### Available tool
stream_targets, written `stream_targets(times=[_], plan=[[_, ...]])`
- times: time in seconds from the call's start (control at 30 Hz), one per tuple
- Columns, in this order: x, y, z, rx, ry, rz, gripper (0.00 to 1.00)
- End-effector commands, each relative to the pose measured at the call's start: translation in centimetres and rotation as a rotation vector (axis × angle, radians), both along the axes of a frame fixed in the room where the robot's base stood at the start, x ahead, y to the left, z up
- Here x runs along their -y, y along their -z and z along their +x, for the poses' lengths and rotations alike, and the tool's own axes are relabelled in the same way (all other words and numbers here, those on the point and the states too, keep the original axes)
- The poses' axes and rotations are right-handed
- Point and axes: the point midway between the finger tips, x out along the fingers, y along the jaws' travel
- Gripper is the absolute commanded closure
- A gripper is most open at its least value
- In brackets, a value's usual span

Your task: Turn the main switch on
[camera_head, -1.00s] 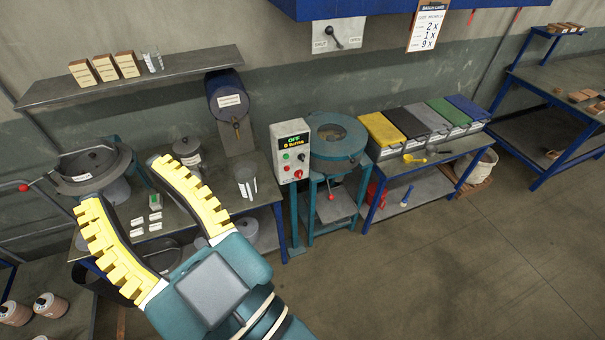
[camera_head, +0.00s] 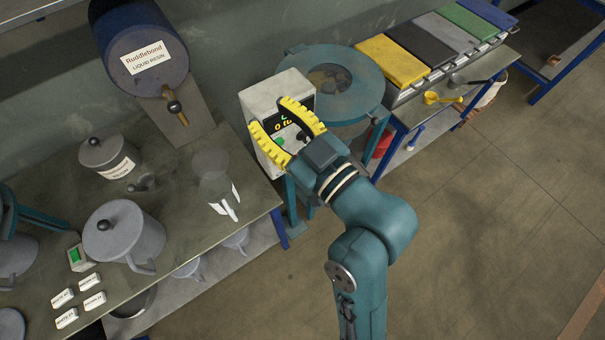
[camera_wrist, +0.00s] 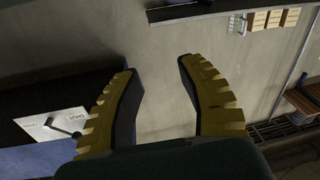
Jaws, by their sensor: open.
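My gripper (camera_head: 269,112) is open and empty; in the head view it overlaps the front of the light grey control box (camera_head: 262,106). The wrist view shows its fingers (camera_wrist: 157,66) apart, with bare wall between them. Now the head view does not show this plate. The control box has a lit display and a green button; the fingers partly hide its panel. I cannot tell which control is the main switch.
A round teal machine (camera_head: 345,85) stands right of the box. A blue resin barrel (camera_head: 140,50) and the bench with metal pots (camera_head: 125,235) are left. Coloured bins (camera_head: 390,60) are at upper right. A wall shelf (camera_wrist: 190,12) shows in the wrist view. Floor at right is clear.

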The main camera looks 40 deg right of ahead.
Motion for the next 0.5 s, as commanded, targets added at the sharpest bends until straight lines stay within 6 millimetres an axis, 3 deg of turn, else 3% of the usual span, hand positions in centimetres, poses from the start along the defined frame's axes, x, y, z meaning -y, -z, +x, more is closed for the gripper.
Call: stream_targets(times=[0.03,0.2,0.33,0.4,0.5], plan=[[1.7,7.4,-0.8,-0.025,0.018,0.009,0.61],[5.8,21.4,-3.6,-0.067,0.051,0.051,0.61],[8.3,30.4,-6.3,-0.067,0.087,0.092,0.61],[9.1,33.6,-7.5,-0.060,0.104,0.110,0.61],[9.9,36.4,-8.7,-0.049,0.122,0.128,0.61]])
